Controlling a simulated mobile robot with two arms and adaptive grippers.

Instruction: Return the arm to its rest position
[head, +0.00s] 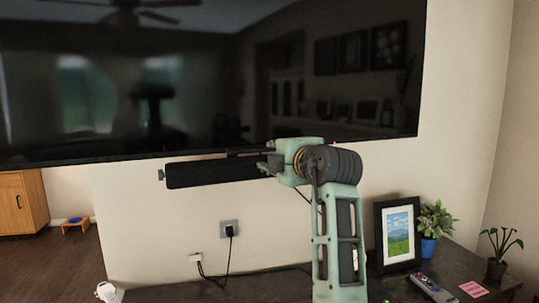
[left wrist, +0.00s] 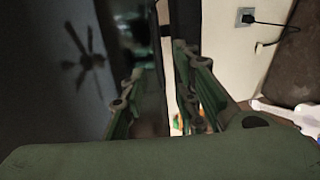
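My left arm rises from the bottom centre of the head view and bends at a dark joint in front of the wall. My left gripper (head: 270,163) is at the end of it, small and partly hidden by the wrist, in front of the right end of the black soundbar (head: 210,171). In the left wrist view, the two green linked fingers of this gripper (left wrist: 155,88) stand apart with a gap between them. I see nothing held there. My right gripper is in neither view.
A large television (head: 215,75) hangs above the soundbar. A dark cabinet top (head: 265,289) below carries a framed picture (head: 398,236), potted plants (head: 435,222), a remote (head: 430,287) and a white object (head: 108,292). A plug (head: 229,230) sits in the wall.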

